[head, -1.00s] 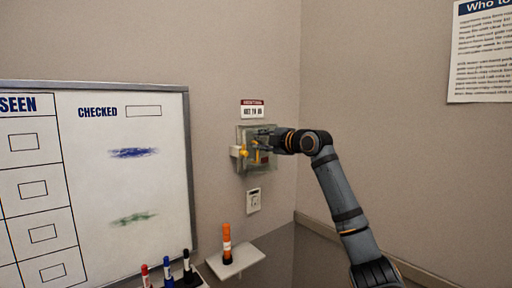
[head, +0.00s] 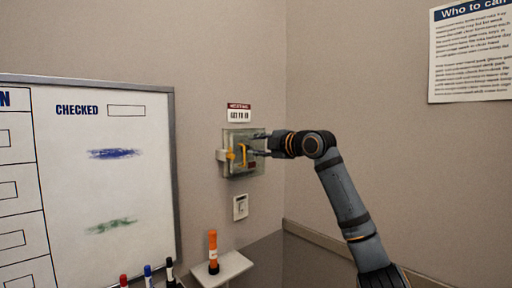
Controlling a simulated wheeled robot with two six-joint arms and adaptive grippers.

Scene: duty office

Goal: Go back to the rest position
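My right gripper (head: 262,144) is at the wall box in the middle of the head view, with its arm coming up from the lower right. Its two fingers are spread apart, one above the other, and nothing shows between them. The fingertips are in front of or close to the right side of the clear-covered box (head: 230,166); whether they touch it I cannot tell. A yellow handle (head: 243,153) shows on the box, left of the fingertips. My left gripper is not in the head view.
A whiteboard (head: 150,200) with blue and green smudges hangs at left. An orange marker (head: 213,250) stands on a small white shelf (head: 236,265). Several markers stand below the board. A wall switch (head: 240,207) sits under the box. A notice (head: 470,70) hangs at upper right.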

